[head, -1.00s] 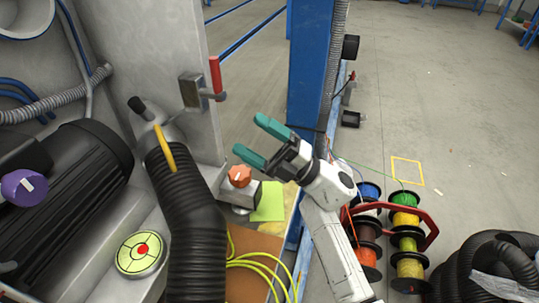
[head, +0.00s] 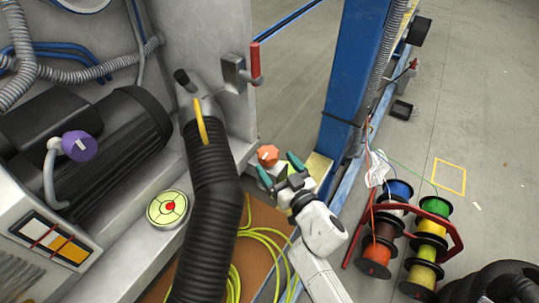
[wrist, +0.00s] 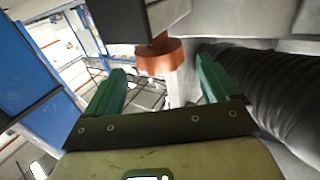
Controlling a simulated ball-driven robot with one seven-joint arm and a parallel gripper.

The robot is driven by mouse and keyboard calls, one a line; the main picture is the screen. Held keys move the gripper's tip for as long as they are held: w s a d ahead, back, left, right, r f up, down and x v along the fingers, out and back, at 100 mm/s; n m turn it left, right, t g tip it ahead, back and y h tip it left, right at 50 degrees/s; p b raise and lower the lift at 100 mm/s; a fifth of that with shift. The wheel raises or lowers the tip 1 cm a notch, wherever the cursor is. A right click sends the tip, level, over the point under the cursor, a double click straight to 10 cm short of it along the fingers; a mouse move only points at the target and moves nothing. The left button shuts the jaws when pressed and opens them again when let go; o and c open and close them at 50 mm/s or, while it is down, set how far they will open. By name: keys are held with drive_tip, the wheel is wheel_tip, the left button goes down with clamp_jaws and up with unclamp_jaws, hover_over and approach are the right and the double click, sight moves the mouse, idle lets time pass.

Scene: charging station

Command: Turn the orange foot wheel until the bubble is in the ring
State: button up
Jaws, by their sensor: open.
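The orange foot wheel (head: 268,154) sits low beside the machine, near the foot of the blue post. My gripper (head: 279,168) is open and empty just in front of it, with its green fingers pointing at the wheel. In the wrist view the orange wheel (wrist: 160,57) shows between the two fingers, slightly beyond their tips; I see no contact. The round yellow-green level (head: 158,217) lies on the grey ledge left of the black hose. A red spot (head: 170,206) shows near its middle; the picture is too small to tell exactly how the bubble sits against the ring.
A thick black corrugated hose (head: 209,210) stands between the level and my gripper. A red-handled lever (head: 255,62) is above the wheel. Yellow cable (head: 262,240) lies below. The blue post (head: 350,90) and cable spools (head: 430,225) are to the right.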

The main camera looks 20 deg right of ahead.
sight(263, 146)
drive_tip(key=shift+w+a+b, duration=0.2)
drive_tip(key=shift+w+b, duration=0.3)
drive_tip(key=shift+w, duration=0.9)
drive_tip(key=shift+w+a+b, duration=0.15)
drive_tip(key=shift+w+b, duration=0.3)
drive_tip(key=shift+w, duration=0.9)
drive_tip(key=shift+c, duration=0.2)
drive_tip(key=c, duration=0.9)
drive_tip(key=shift+r+p, duration=0.1)
drive_tip(key=shift+p, duration=0.2)
